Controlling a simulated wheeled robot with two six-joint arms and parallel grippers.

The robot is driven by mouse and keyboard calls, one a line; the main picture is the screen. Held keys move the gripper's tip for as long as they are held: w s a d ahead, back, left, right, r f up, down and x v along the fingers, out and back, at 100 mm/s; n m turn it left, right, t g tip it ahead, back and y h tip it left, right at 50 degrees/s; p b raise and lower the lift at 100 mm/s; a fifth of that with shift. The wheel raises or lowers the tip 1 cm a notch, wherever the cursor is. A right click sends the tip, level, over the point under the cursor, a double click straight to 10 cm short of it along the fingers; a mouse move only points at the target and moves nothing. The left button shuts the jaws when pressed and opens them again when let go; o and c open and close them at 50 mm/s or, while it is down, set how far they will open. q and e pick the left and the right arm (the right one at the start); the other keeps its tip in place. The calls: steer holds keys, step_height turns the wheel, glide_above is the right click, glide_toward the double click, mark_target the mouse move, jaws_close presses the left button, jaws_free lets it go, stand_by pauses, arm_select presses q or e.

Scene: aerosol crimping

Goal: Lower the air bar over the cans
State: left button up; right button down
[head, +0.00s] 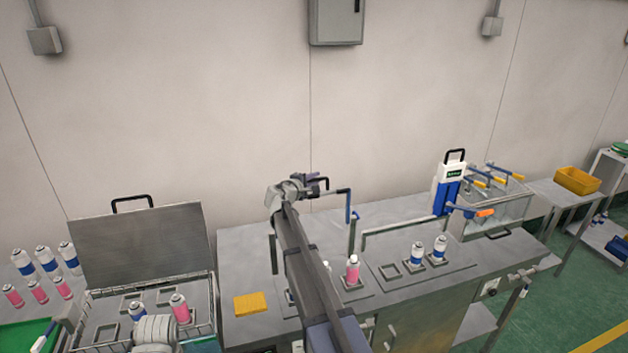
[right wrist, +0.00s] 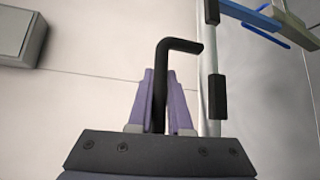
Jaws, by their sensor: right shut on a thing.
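My right gripper (head: 316,184) is at the far end of my arm, above the back of the steel bench. In the right wrist view its purple fingers (right wrist: 159,100) are shut on a black bent handle (right wrist: 160,85), whose top bends to the right. I cannot tell clearly how this handle joins the air bar. A thin bar with a blue end (head: 347,208) shows just right of the gripper. A pink can (head: 352,268) stands in a holder below; my arm hides part of this spot. Two blue-and-white cans (head: 417,254) stand in holders to the right.
A grey bar frame (head: 405,225) rises behind the two blue-and-white cans. A blue-and-white device (head: 449,186) stands further right. A yellow block (head: 250,304) lies on the bench at left, beside a wire basket with a raised lid (head: 145,243). In the wrist view a grey post (right wrist: 212,85) stands close by.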

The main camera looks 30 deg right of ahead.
steer(key=shift+s+a+f+b, duration=0.1)
steer(key=shift+s+a+b, duration=0.05)
steer(key=shift+s+b, duration=0.3)
steer(key=s+a+f+m+h+b, duration=0.1)
steer(key=s+f+m+h+b, duration=0.25)
steer(key=s+b, duration=0.35)
steer(key=s+a+f+m+t+h+b, duration=0.15)
steer(key=s+m+b, duration=0.25)
steer(key=b, duration=0.4)
steer(key=s+a+f+m+h+b, duration=0.2)
steer(key=s+f+m+h+b, duration=0.15)
steer(key=s+b, duration=0.35)
step_height(320, 180, down, 8)
steer(key=s+m+g+h+b, duration=0.2)
steer(key=m+b, duration=0.4)
steer(key=b, duration=0.6)
steer(key=shift+s+a+g+h, duration=0.25)
steer(key=shift+g+h, duration=0.4)
steer(key=shift+g, duration=0.5)
steer(key=shift+s, duration=0.1)
